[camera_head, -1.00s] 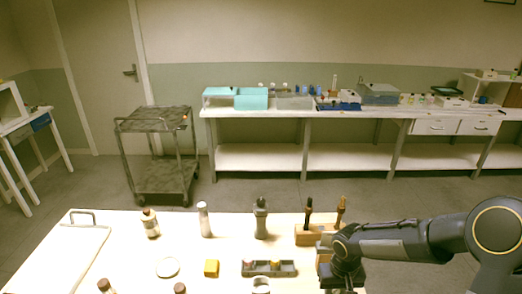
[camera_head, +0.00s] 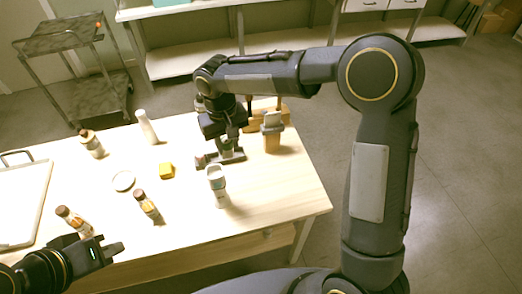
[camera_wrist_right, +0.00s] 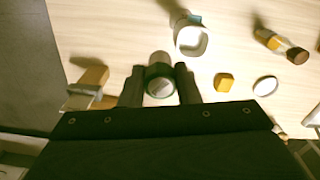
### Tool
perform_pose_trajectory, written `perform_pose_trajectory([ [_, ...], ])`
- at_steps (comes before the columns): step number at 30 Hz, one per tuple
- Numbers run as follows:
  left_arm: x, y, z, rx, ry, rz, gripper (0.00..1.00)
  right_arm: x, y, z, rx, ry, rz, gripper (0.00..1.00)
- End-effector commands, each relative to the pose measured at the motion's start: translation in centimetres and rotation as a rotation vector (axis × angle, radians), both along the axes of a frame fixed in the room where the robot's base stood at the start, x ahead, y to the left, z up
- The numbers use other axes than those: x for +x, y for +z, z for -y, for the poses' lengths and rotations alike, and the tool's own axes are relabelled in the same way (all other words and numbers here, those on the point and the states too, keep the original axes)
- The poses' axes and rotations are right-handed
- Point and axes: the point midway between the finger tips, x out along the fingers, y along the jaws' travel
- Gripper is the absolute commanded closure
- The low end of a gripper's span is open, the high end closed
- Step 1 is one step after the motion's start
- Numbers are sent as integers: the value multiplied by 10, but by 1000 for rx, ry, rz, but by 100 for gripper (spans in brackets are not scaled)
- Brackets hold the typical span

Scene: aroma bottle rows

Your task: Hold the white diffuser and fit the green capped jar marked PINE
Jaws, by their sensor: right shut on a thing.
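A white open-topped container (camera_head: 216,182), likely the diffuser, stands upright on the table. It also shows in the right wrist view (camera_wrist_right: 190,42), just beyond the fingers.
Brown bottles (camera_head: 147,206) stand around. A wooden holder (camera_head: 272,142) is to the right. The table's front right is clear.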

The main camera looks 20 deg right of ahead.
Motion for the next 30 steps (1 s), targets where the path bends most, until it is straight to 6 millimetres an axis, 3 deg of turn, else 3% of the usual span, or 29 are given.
perform_pose_trajectory([
  [3,0,-1,0,0,0,0,100,-6,22,-30,5,43,-2,92],
  [9,0,-1,0,0,0,0,100,-12,35,-49,10,72,-9,92],
  [22,0,-1,0,0,0,0,100,-13,4,-49,10,73,-10,92],
  [30,0,-1,0,0,0,0,100,-13,-3,-49,10,73,-9,92],
])
